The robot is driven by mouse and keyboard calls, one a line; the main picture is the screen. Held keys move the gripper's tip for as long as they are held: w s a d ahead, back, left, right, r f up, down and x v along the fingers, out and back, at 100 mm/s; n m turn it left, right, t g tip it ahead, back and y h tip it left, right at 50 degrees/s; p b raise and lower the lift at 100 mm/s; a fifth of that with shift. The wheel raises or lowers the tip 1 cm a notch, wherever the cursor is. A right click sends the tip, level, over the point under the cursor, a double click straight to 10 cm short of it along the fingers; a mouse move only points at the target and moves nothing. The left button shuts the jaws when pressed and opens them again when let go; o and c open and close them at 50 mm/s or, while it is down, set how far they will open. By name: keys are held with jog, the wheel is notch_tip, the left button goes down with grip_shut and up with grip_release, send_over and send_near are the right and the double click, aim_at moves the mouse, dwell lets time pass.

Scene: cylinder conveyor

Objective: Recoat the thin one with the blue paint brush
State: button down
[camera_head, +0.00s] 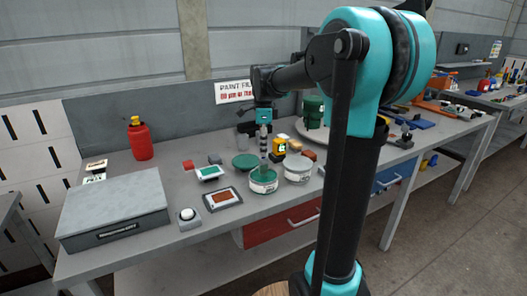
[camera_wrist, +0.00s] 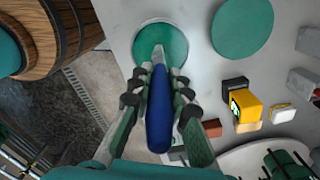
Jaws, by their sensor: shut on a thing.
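My gripper (camera_head: 263,153) points down over the bench and is shut on the blue paint brush (camera_wrist: 160,115), which also shows in the wrist view between the fingers (camera_wrist: 160,82). The bristle end lies over the green paint tin (camera_wrist: 176,38), a white-walled tin (camera_head: 263,187) in the head view. I cannot tell whether the bristles touch the paint. A round pale stand (camera_head: 298,132) at the back holds green cylinders (camera_head: 313,110); several show at the wrist view's lower edge (camera_wrist: 285,165). My arm hides part of the stand, so I cannot tell which cylinder is thin.
A pale-topped tin (camera_head: 297,168) stands right of the green one, and a flat green disc (camera_head: 245,161) lies behind. A yellow device (camera_head: 281,143) and small blocks (camera_head: 308,154) are close by. A red bottle (camera_head: 140,138) and grey case (camera_head: 115,208) stand left.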

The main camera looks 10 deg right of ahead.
aim_at(264, 158)
jog(key=shift+r, duration=2.8)
jog(key=shift+s, duration=0.15)
